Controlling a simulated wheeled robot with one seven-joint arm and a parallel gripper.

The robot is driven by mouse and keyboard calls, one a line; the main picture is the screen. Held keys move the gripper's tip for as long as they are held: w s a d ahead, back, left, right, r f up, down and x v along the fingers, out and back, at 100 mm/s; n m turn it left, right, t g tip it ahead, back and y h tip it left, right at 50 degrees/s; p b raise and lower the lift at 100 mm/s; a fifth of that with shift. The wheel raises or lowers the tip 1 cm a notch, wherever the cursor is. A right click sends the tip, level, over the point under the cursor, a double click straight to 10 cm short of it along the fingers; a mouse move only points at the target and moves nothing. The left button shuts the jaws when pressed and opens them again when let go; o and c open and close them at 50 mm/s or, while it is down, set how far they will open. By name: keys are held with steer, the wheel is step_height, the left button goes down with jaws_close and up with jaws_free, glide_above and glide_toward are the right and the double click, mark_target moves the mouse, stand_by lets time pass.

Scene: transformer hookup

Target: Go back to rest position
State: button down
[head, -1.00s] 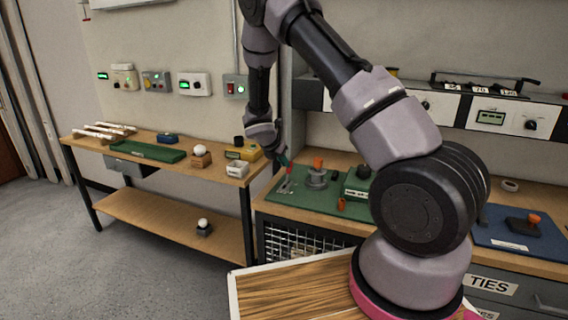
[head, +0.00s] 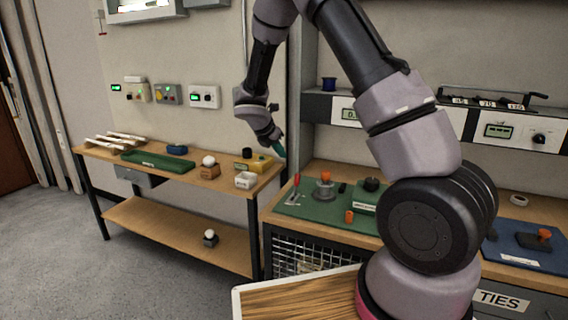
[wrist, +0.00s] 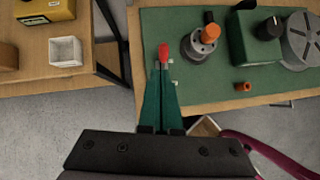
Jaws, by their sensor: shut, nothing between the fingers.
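My gripper (head: 279,149) is raised in the air between the left bench and the green mat in the head view. In the wrist view its green fingers (wrist: 162,100) are together, with nothing between them. A red-tipped lever (wrist: 163,53) shows just beyond the fingertips in the wrist view, lower down on the mat. In the head view this lever (head: 295,188) stands at the left edge of the green mat (head: 327,217), apart from my gripper.
A grey fixture with an orange knob (head: 325,187) stands on the mat. The left bench holds a white box (head: 245,180), a yellow box (head: 262,161) and a green tray (head: 158,161). A wall shelf with meters (head: 497,130) is at the right. Air around the gripper is clear.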

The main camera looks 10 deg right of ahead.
steer(key=s+d+r+m+y, duration=0.2)
steer(key=s+d+r+m, duration=0.2)
steer(key=s+r+m, duration=0.45)
steer(key=s+d+r+m+y, duration=0.1)
steer(key=s+d+r+m, duration=0.2)
steer(key=s+r+m, duration=0.6)
steer(key=s+r+m+t+y, duration=0.1)
steer(key=s+r+m+y, duration=0.1)
steer(key=s+r+m, duration=0.2)
steer(key=s+a+r+m+t+y, duration=0.1)
steer(key=s+r+m+y, duration=0.1)
steer(key=s+r+m, duration=0.3)
steer(key=s+m, duration=0.4)
steer(key=s, duration=0.2)
steer(key=shift+s+a+y, duration=0.3)
steer(key=shift+s, duration=0.1)
